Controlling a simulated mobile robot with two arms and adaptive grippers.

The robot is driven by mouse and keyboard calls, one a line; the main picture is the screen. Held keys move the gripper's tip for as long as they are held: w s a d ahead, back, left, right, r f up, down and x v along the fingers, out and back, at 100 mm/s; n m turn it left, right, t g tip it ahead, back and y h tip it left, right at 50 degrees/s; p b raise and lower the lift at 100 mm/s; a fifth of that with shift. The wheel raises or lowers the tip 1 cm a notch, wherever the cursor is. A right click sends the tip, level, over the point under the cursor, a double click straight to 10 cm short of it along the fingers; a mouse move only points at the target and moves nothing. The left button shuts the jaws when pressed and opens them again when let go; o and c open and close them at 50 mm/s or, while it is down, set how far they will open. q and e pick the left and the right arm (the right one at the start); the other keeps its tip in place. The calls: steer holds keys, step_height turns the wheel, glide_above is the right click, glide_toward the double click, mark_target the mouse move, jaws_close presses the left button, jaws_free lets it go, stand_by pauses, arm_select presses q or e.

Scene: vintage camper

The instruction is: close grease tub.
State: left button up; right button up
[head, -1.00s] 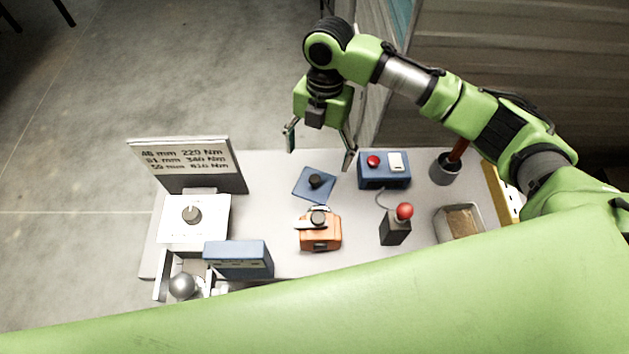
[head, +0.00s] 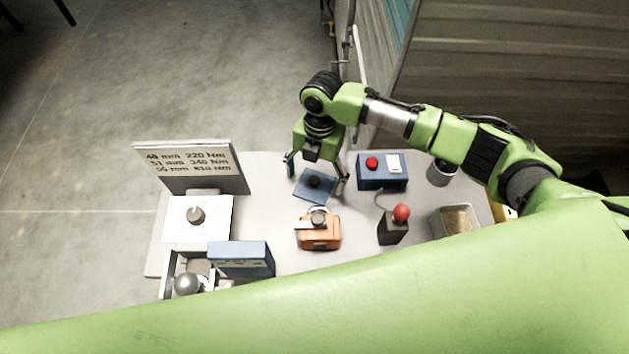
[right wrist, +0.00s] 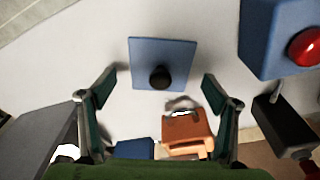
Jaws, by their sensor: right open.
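A flat blue square plate with a black knob, which looks like a lid (head: 314,188), lies on the table; it also shows in the right wrist view (right wrist: 162,52). An open square tub (head: 457,219) with a brownish filling, which looks like the grease tub, stands at the table's right. My right gripper (head: 315,176) is open and empty, pointing down above the blue lid. In the right wrist view its fingers (right wrist: 158,88) stand on either side of the black knob, apart from it. My left gripper is not in view.
An orange box (head: 319,234) stands just in front of the lid. A blue box with a red button (head: 382,171) and a red-topped joystick (head: 394,224) stand to the right. A dark cup (head: 440,174), a sign (head: 192,165) and a white dial box (head: 196,219) are also on the table (head: 281,194).

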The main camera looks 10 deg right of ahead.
mark_target(315, 180)
steer(key=shift+s+f, duration=0.1)
steer(key=shift+f, duration=0.3)
steer(key=shift+s, duration=0.1)
jaws_close()
step_height(315, 180, up, 10)
steer(key=shift+r+b, duration=0.1)
steer(key=shift+b, duration=0.85)
